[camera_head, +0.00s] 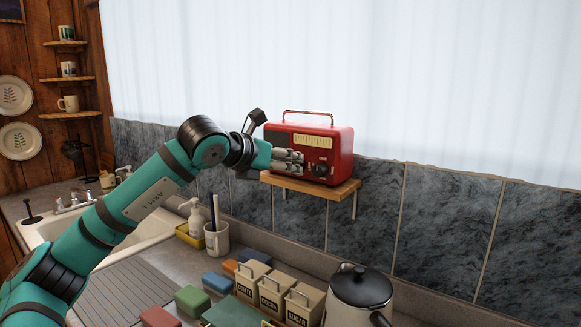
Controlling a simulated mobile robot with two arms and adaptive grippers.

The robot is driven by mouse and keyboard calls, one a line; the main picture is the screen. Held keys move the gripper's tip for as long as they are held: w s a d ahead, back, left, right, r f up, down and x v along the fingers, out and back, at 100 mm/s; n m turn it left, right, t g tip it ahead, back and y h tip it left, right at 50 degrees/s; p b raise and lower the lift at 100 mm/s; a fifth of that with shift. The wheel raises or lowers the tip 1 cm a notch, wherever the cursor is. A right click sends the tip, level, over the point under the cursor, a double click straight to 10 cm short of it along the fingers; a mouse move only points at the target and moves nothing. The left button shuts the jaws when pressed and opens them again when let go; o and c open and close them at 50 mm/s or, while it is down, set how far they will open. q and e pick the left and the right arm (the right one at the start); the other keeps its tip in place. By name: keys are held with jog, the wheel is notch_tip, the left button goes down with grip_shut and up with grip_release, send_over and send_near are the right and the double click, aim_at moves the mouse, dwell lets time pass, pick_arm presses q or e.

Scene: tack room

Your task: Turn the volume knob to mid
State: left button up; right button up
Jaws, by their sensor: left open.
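A red radio (343,152) with a copper-coloured handle and a cream dial stands upright on a small wooden wall shelf (335,187). A dark round knob (319,170) shows low on the right part of its front. My left gripper (298,161) is in front of the radio's lower left front, just left of this knob. It is open, its fingers pointing right. It hides part of the radio's front. I cannot tell whether the fingers touch the knob or the radio. The knob's setting is too small to read. My right gripper is not in view.
Below the shelf, the counter holds a kettle (358,294), several labelled canisters (276,294), coloured blocks (193,300) and a cup (217,239) with tall items. A sink (150,228) lies left, behind my left arm. A tiled wall (440,221) runs behind the shelf.

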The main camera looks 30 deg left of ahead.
pick_arm(q)
jog(key=v, duration=0.8)
jog(key=shift+s, duration=0.2)
